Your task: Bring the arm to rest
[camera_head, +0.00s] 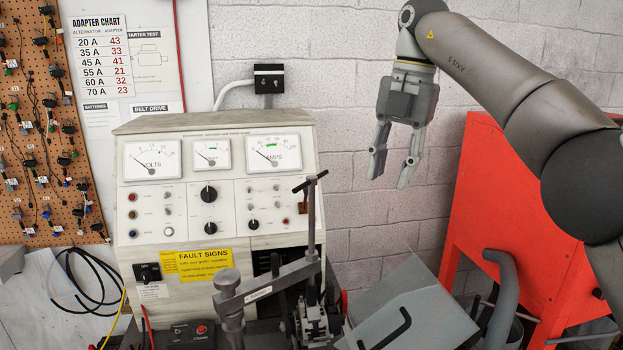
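My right arm (500,75) comes in from the right, bent, with its forearm raised across the upper right of the head view. My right gripper (392,178) hangs from it, fingers pointing down, in front of the brick wall and to the right of the test bench. Its two fingers are apart with nothing between them. It touches nothing that I can see. My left arm and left gripper do not show.
A test bench (225,185) with gauges stands at centre left. A clamp (312,215) rises in front of it. A red cabinet (490,200) stands behind my arm. A pegboard (50,120) with adapters hangs left.

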